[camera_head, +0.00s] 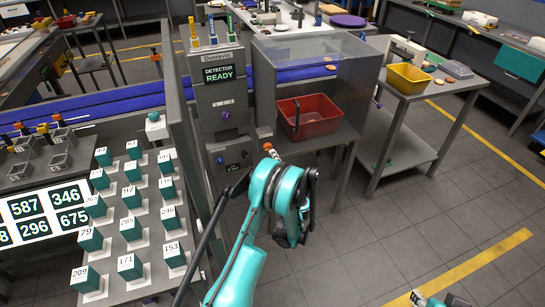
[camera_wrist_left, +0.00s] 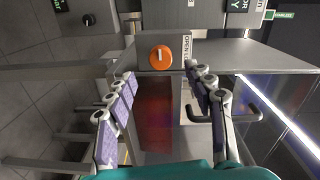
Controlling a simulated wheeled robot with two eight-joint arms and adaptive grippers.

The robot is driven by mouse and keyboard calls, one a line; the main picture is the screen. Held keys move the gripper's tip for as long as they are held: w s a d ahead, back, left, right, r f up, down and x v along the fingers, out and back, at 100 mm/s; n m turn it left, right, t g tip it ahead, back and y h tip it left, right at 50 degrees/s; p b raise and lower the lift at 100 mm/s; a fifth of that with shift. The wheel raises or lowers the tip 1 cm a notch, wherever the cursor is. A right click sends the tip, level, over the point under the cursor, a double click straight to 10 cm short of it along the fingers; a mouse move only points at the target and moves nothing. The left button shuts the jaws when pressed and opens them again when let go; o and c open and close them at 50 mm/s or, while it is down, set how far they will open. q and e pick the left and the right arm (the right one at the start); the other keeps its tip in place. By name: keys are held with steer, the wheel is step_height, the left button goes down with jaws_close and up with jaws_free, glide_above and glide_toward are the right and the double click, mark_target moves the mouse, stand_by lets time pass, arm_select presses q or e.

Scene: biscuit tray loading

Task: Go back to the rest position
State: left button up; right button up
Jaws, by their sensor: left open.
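My left arm (camera_head: 270,195), teal, reaches up the middle of the head view in front of the detector cabinet (camera_head: 222,110). Its gripper is mostly hidden there by the arm itself. In the left wrist view my left gripper (camera_wrist_left: 160,78) is open, its two purple-padded fingers apart with nothing between them. Beyond the fingertips is an orange knob (camera_wrist_left: 162,57) on a grey panel, beside a partly covered label; I see no contact. Part of my right arm (camera_head: 432,299) shows at the bottom edge of the head view; its gripper's jaws cannot be made out.
A red bin (camera_head: 325,124) stands on a shelf right of the cabinet, close to my left arm. A yellow bin (camera_head: 408,76) is on a side table. Several numbered teal blocks (camera_head: 130,228) stand on the left bench. The floor (camera_head: 420,210) at right is clear.

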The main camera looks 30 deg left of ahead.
stand_by(0.5)
arm_select(q)
steer(key=s+d+r+n+g+h, duration=0.35)
steer(key=s+d+r+h, duration=0.2)
steer(key=s+r, duration=0.6)
steer(key=s+d+n+h, duration=0.1)
steer(key=s+d+h, duration=0.3)
steer(key=s+d, duration=0.4)
steer(key=s+d+r+n+h, duration=0.1)
steer(key=s+d+h, duration=0.3)
steer(key=s+d, duration=0.4)
steer(key=s, duration=0.6)
steer(key=shift+n+g, duration=0.35)
steer(key=shift+d, duration=0.1)
